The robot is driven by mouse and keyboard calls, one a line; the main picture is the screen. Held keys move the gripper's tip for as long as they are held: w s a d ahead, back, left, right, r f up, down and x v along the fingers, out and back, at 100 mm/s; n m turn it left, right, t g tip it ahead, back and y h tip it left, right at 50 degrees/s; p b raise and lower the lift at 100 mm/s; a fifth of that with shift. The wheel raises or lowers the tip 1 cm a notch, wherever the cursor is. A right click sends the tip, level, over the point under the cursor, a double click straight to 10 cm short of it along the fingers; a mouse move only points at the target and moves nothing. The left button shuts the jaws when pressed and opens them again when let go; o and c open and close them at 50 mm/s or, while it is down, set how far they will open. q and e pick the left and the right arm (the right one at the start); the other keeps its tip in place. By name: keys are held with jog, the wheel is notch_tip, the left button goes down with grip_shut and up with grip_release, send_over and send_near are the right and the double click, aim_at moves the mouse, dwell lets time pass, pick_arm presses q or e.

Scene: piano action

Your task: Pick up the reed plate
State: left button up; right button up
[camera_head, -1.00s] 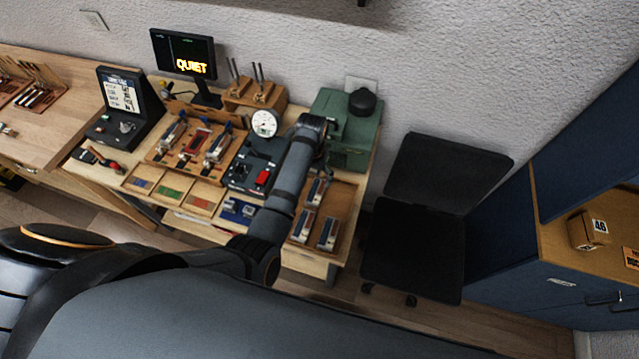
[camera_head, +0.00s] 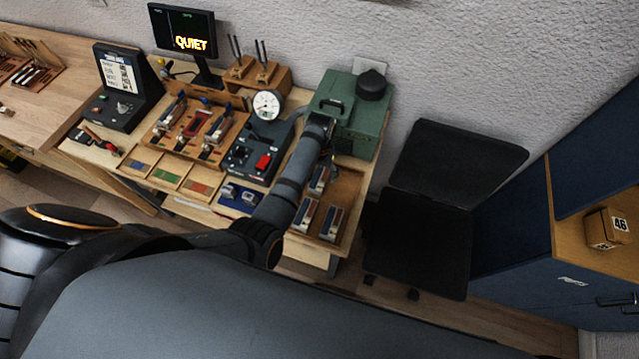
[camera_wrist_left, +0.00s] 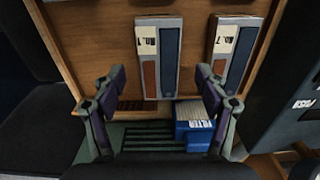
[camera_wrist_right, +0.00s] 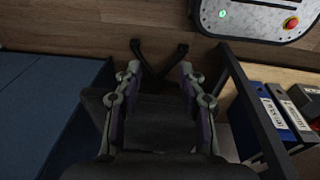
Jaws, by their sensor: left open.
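Several grey plate-like pieces with coloured strips and white labels lie in a wooden tray (camera_head: 350,200) at the table's right end. I take them to be reed plates; the labels are too small to read surely. One reed plate (camera_wrist_left: 158,58) lies ahead of my left gripper (camera_wrist_left: 163,85) in the left wrist view, roughly between its fingertips. A second plate (camera_wrist_left: 233,50) lies to its right. My left gripper is open and empty above the tray; in the head view my own arm hides it. My right gripper (camera_wrist_right: 158,75) is open and empty, over a dark chair.
A green box (camera_head: 350,115) stands behind the tray. A blue labelled box (camera_wrist_left: 193,125) sits close by my left gripper's right finger. A dark tester with a dial (camera_head: 267,104) stands left of the tray. A black chair (camera_head: 420,240) is to the right.

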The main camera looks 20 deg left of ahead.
aim_at(320, 180)
pick_arm(q)
notch_tip(320, 180, down, 2)
jog(key=shift+w+f+b, duration=0.1)
jog(key=shift+f+b, duration=0.15)
jog(key=shift+b, duration=0.5)
jog(key=shift+r, duration=0.1)
jog(key=c, duration=1.3)
pick_arm(e)
jog(key=s+f, duration=0.2)
jog(key=f, duration=0.1)
jog(key=shift+a, duration=0.15)
